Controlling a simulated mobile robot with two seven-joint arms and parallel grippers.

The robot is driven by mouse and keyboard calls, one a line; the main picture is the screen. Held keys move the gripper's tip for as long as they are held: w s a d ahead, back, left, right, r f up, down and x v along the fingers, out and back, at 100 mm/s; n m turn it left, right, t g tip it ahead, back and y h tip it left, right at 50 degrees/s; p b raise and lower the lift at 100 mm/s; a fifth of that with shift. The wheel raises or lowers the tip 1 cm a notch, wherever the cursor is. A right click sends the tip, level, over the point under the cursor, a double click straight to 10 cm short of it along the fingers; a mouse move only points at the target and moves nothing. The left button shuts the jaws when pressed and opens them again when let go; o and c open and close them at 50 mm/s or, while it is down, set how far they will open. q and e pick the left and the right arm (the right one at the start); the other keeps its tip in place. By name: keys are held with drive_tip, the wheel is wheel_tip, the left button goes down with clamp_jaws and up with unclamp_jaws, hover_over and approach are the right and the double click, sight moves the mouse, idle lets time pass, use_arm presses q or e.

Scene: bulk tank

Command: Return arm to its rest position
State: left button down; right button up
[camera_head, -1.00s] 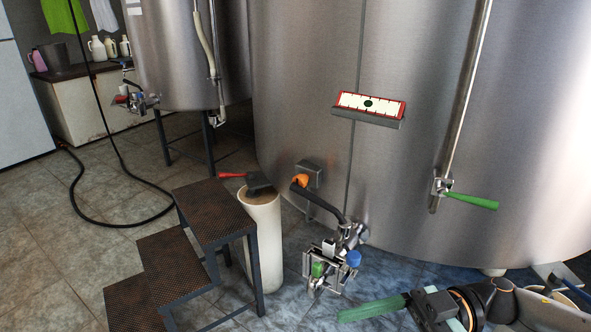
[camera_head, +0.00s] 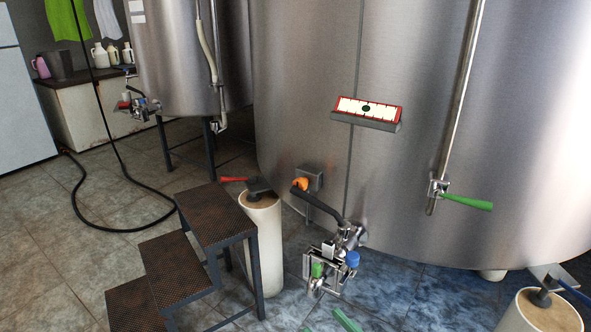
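Only the green fingertips of my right gripper (camera_head: 328,325) show, at the bottom edge of the head view, below the valve cluster. The two tips appear apart, with nothing seen between them; the rest of the gripper and its arm are out of view. My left gripper is not in view.
A large steel tank (camera_head: 440,130) fills the right, with a green-handled valve (camera_head: 465,202) and an outlet valve cluster (camera_head: 333,265). Rusty steps (camera_head: 180,270) and a white cylinder (camera_head: 263,245) with a red-handled tool stand left of it. Another white cylinder (camera_head: 540,315) stands lower right.

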drive_tip(key=s+d+f+m+g+h, duration=0.2)
drive_tip(key=s+d+f+h, duration=0.25)
drive_tip(key=f, duration=0.35)
drive_tip(key=s+d+f+m+g+h, duration=0.2)
drive_tip(key=s+d+f+h, duration=0.25)
drive_tip(key=f, duration=0.35)
use_arm(q)
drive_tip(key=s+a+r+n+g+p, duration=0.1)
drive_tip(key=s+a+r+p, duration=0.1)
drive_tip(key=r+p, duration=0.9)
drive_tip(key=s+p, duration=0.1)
drive_tip(key=p, duration=0.8)
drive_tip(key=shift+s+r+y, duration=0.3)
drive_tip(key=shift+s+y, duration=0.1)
use_arm(e)
drive_tip(key=s+d+r+g, duration=0.1)
drive_tip(key=s+d+r, duration=0.1)
drive_tip(key=r, duration=0.9)
drive_tip(key=shift+s+r+g, duration=0.15)
drive_tip(key=shift+s+g, duration=0.15)
drive_tip(key=shift+s, duration=0.6)
